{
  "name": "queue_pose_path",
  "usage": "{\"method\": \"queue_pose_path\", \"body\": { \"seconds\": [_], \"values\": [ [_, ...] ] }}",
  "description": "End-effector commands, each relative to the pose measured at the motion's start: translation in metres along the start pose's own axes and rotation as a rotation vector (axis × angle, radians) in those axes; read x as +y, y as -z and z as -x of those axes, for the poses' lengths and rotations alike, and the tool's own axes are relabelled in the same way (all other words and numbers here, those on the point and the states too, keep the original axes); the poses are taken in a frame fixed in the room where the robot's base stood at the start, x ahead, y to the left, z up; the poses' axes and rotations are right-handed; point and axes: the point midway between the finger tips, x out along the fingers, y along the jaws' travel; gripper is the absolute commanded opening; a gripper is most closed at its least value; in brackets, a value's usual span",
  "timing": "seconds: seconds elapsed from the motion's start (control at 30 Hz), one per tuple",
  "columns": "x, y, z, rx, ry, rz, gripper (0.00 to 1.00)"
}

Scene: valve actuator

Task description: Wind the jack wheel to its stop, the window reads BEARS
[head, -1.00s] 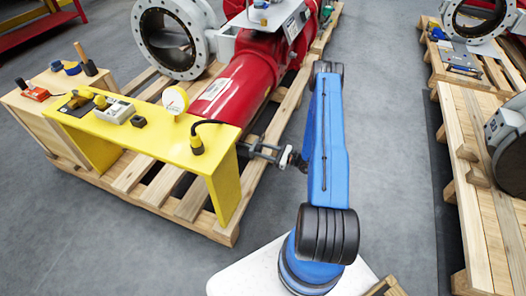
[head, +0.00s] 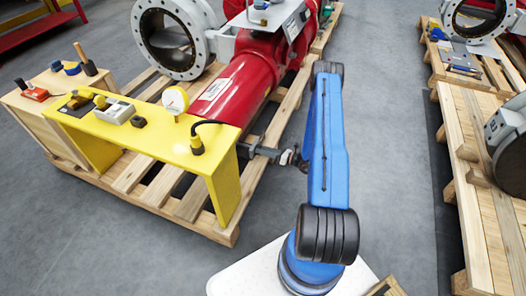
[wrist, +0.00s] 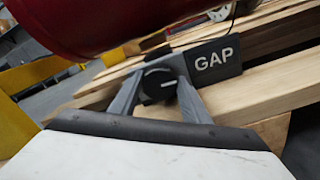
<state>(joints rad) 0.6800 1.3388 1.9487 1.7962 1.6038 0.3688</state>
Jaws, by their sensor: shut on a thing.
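The jack wheel (wrist: 158,84) shows in the wrist view as a small dark round piece with a pale mark, below the red cylinder. My gripper (wrist: 161,78) has a finger on each side of it and is shut on it. A dark window plate (wrist: 214,60) beside the wheel reads GAP in pale letters. In the head view my gripper (head: 247,151) reaches left under the near end of the red cylinder (head: 228,95). There the wheel is too small and covered to make out.
A yellow bench (head: 170,143) with a gauge and small parts stands left of my gripper. A wooden pallet (head: 190,203) lies beneath the actuator. Another pallet (head: 478,140) stands at the right, with bare grey floor between.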

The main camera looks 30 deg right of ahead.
Motion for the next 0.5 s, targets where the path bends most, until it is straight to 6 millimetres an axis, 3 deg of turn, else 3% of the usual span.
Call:
{"method": "queue_pose_path", "body": {
  "seconds": [0.5],
  "values": [
    [-0.0015, 0.0007, 0.0011, 0.000, 0.002, -0.288, 0.20]
  ]
}}
